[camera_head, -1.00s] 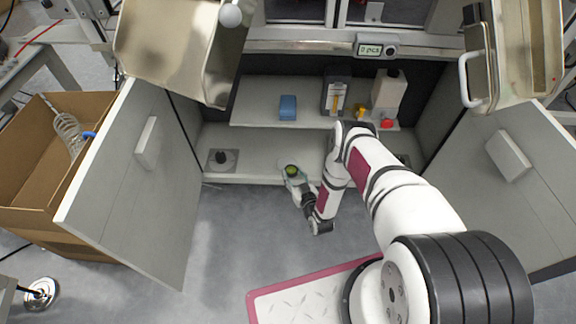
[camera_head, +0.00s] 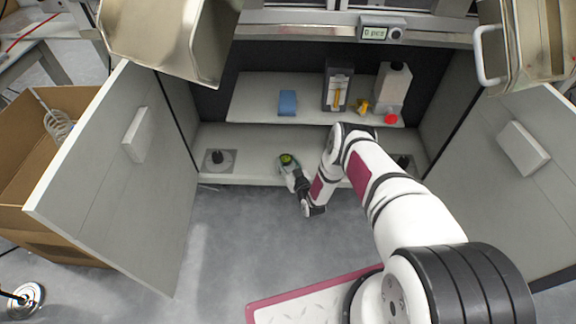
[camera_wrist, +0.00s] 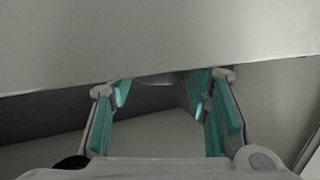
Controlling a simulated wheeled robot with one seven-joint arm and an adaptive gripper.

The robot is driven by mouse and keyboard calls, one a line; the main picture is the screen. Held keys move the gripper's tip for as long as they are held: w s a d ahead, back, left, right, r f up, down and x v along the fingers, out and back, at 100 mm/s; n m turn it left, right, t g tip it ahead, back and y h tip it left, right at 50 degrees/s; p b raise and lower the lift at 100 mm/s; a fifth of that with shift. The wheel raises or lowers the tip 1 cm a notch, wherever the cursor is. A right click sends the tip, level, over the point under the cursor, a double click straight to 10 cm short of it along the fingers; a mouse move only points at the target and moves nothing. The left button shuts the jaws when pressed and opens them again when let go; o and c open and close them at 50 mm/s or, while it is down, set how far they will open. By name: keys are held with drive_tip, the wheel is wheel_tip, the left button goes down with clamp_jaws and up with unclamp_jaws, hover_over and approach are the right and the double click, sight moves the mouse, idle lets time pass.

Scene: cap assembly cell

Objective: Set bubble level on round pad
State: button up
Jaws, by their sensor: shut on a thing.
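The bubble level (camera_head: 287,159), a small round thing with a yellow-green top, is in my gripper (camera_head: 291,168) at the cabinet's lower shelf. My gripper is shut on it. In the wrist view, the teal-padded fingers of my gripper (camera_wrist: 165,95) stand apart, with only a grey curved edge, likely the level's, between their tips. A grey square plate with a black round piece (camera_head: 218,157) is on the lower shelf, left of my gripper and apart from it. A similar black piece (camera_head: 403,161) is at the right, partly behind my arm. I cannot tell which is the round pad.
The upper shelf (camera_head: 255,111) overhangs the lower shelf (camera_head: 250,178). It holds a blue block (camera_head: 287,103), a dark box (camera_head: 337,84) and a pale bottle (camera_head: 392,88). Open cabinet doors flank my arm, the left door (camera_head: 120,190) and the right door (camera_head: 505,200).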

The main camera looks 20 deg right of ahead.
drive_tip(key=shift+f, duration=0.2)
drive_tip(key=shift+f, duration=0.3)
drive_tip(key=o, duration=1.2)
drive_tip(key=shift+c, duration=0.2)
drive_tip(key=shift+w+r, duration=0.1)
drive_tip(key=shift+r, duration=0.5)
drive_tip(key=s+d+r+p, duration=0.1)
drive_tip(key=s+p, duration=0.4)
drive_tip(key=s, duration=0.7)
drive_tip(key=shift+r+p, duration=0.4)
drive_tip(key=shift+s+d, duration=0.1)
drive_tip(key=shift+d, duration=0.05)
